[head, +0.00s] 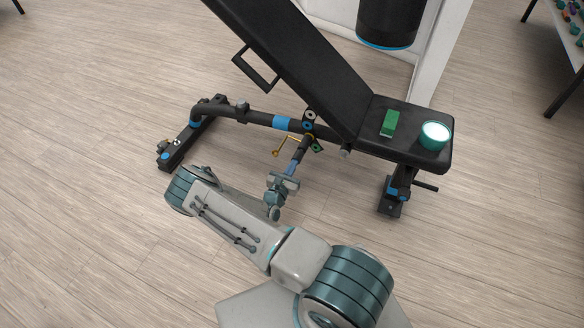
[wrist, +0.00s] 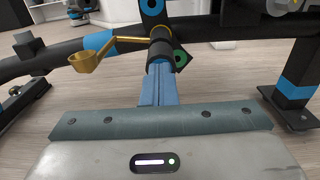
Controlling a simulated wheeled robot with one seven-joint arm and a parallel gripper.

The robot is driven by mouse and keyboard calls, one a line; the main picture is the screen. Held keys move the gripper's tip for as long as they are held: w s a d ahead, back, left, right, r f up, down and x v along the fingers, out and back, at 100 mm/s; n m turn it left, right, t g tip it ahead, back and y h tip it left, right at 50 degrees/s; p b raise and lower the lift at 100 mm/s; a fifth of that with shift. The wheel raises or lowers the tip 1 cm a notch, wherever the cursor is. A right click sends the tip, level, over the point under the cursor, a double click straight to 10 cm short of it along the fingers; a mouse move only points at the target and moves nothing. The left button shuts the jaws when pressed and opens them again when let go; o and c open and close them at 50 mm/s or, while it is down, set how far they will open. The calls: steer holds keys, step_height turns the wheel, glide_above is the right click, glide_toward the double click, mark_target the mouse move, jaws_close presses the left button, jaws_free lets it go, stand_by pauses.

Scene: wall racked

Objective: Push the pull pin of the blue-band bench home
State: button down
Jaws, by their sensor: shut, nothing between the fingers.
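The bench (head: 318,60) with the blue band (head: 283,123) on its frame tube stands in front of me, backrest tilted up. The blue band also shows in the wrist view (wrist: 99,41). A dark pin-like cylinder (wrist: 160,48) sticks out below the pivot plate with coloured rings; I take it for the pull pin. A brass arm with a cup-shaped end (wrist: 88,60) reaches left from beside it. My gripper (wrist: 159,70) is shut and empty, its blue fingertips in line with the cylinder's near end. Whether they touch it I cannot tell. In the head view my gripper (head: 294,163) points at the pivot.
A green block (head: 390,123) and a round white-topped teal object (head: 434,135) sit on the bench seat (head: 408,151). The bench's feet stand left and right of my gripper. A black hanging cylinder (head: 389,20) is behind. The floor around is clear.

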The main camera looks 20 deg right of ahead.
steer(key=p+v, duration=0.3)
steer(key=v, duration=1.1)
steer(key=shift+d, duration=0.1)
steer(key=s+d+r+m+g+y+p, duration=0.15)
steer(key=r+m+g+p, duration=0.55)
steer(key=r, duration=1.1)
steer(key=s+d+r+m+g+p, duration=0.1)
steer(key=s+r+m+g+p, duration=0.2)
steer(key=r+m+g+p, duration=1.05)
steer(key=s+a+r+m+t+y+p, duration=0.2)
steer(key=s+r+t+y, duration=0.1)
steer(key=r, duration=1)
steer(key=s+a+r+m+t+y+p, duration=0.1)
steer(key=s+r, duration=0.5)
steer(key=r, duration=0.8)
steer(key=s+a+r+m+t+y+p, duration=0.2)
steer(key=r+t+y, duration=0.5)
steer(key=r, duration=0.7)
steer(key=s+m+p, duration=0.1)
steer(key=s+p, duration=0.1)
steer(key=s, duration=0.1)
steer(key=shift+s+a+y, duration=0.35)
